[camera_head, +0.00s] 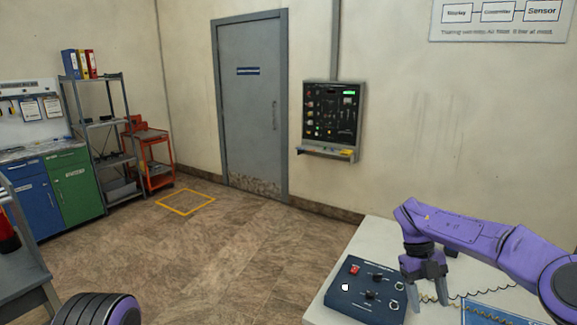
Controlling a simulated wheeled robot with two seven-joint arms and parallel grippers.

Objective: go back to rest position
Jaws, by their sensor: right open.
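The box has a red switch, black knobs and round sockets on top. I cannot tell whether the fingertips touch the table or the cord behind them. My left gripper is not in view; only a purple part of my left arm shows at the bottom left.
A coiled cord (481,293) and a blue-edged sheet (490,314) lie right of my right gripper. A black wall panel (333,112) hangs beside the grey door (250,105). Shelves (107,122), an orange cart (152,150) and cabinets (74,190) stand left. The middle floor is clear.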

